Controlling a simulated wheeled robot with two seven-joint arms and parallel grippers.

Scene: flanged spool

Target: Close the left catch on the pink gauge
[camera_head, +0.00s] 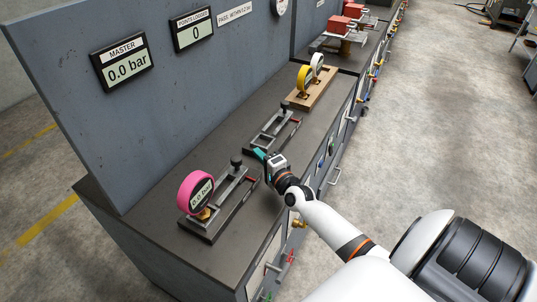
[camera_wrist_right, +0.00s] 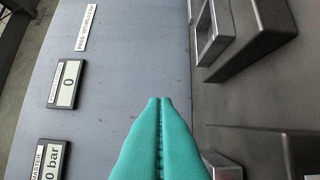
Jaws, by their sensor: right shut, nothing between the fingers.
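The pink gauge (camera_head: 187,192) stands at the near end of a metal clamp fixture (camera_head: 217,205) on the dark bench, its dial reading 0.0 bar. The fixture has a grey frame, a black knob (camera_head: 236,161) and a red-tipped bar (camera_head: 249,181). I cannot make out which part is the left catch or how it sits. My right gripper (camera_head: 259,154) is shut and empty, above the bench between this fixture and the one behind it. Its teal fingers (camera_wrist_right: 161,105) are pressed together in the wrist view, where the pink gauge does not show. My left gripper is out of view.
A second, empty fixture (camera_head: 270,130) stands just beyond my gripper. A grey panel (camera_head: 165,95) with MASTER and POINTS LOGGED displays rises behind the bench. The floor at right is open.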

